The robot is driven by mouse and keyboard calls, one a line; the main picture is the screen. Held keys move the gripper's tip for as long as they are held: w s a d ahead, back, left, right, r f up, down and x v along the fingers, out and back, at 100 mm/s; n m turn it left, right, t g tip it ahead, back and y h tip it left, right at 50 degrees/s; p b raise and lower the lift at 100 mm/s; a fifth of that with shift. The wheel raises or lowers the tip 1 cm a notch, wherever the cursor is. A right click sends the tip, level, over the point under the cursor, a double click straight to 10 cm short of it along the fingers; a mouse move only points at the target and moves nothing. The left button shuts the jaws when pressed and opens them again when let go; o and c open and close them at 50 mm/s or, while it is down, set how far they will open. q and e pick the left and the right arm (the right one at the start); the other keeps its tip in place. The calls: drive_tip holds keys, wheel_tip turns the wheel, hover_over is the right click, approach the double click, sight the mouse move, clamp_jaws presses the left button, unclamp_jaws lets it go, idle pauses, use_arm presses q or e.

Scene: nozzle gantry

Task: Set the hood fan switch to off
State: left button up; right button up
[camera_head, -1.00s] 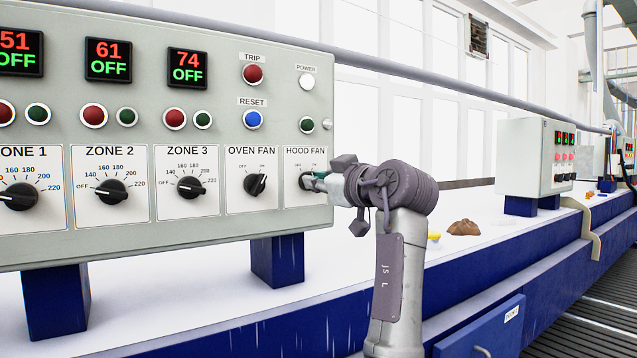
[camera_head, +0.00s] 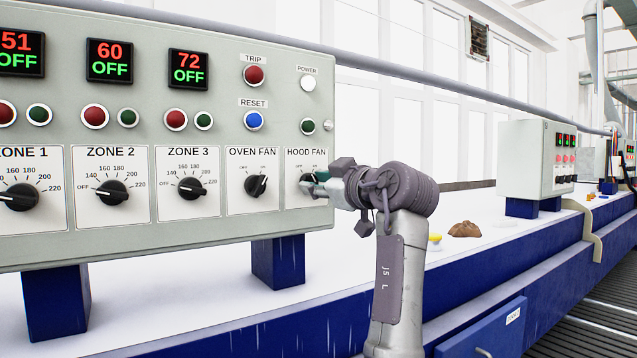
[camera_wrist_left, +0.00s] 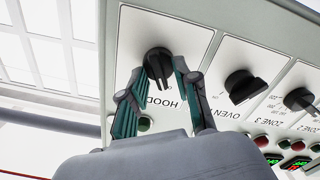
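The hood fan switch is a black rotary knob (camera_head: 306,180) under the HOOD FAN label at the right end of the grey control panel (camera_head: 222,90). It shows at the upper middle of the left wrist view (camera_wrist_left: 158,62), where the panel appears upside down. Its grip bar points toward the label there, slightly slanted. My left gripper (camera_head: 316,182) is at the knob, partly covering it in the head view. In the wrist view its teal fingers (camera_wrist_left: 159,75) stand apart on either side of the knob; firm contact cannot be told. My right gripper is out of view.
The oven fan knob (camera_head: 256,185) is just left of the hood fan switch, with the zone 3 dial (camera_head: 190,188) beyond. A green button (camera_head: 308,126) and a white power lamp (camera_head: 308,83) are above. A brown lump (camera_head: 465,229) lies on the white surface behind my arm.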

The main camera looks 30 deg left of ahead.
use_arm(q)
drive_tip(key=v, duration=1.2)
